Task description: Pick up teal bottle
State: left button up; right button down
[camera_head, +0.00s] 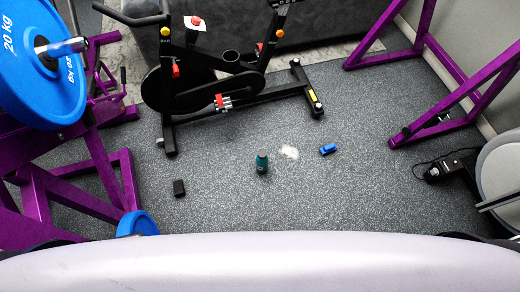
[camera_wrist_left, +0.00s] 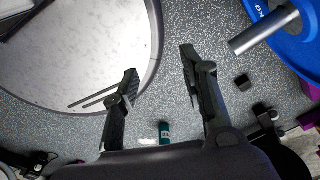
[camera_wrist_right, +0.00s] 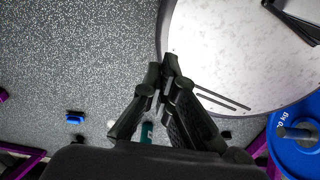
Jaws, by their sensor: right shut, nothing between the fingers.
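The teal bottle (camera_head: 262,163) with a dark cap stands on the speckled grey floor, near the middle of the head view. It also shows in the left wrist view (camera_wrist_left: 164,132), low and beyond the fingers. In the right wrist view the bottle (camera_wrist_right: 147,133) is partly hidden behind a finger. My left gripper (camera_wrist_left: 160,64) is open and empty, its fingers wide apart. My right gripper (camera_wrist_right: 161,70) is shut and empty, its fingertips together. Both are apart from the bottle. Neither gripper shows in the head view.
A blue object (camera_head: 328,149) and a white patch (camera_head: 290,152) lie right of the bottle. A black block (camera_head: 179,188) lies left. An exercise bike (camera_head: 225,85) stands behind. A purple rack with a blue weight plate (camera_head: 30,85) is at left. Floor around the bottle is mostly clear.

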aim_at(262, 165)
jog(key=k+l+u, duration=0.1)
jog(key=l, duration=0.25)
jog(key=i+l+u, duration=0.1)
jog(key=l, duration=0.25)
jog(key=i+l+u, duration=0.15)
jog(key=i+l, duration=0.2)
jog(key=i+l+u, duration=0.1)
jog(key=l, duration=0.3)
jog(key=i+l+u, duration=0.1)
jog(key=i+l, duration=0.15)
jog(key=l, duration=0.2)
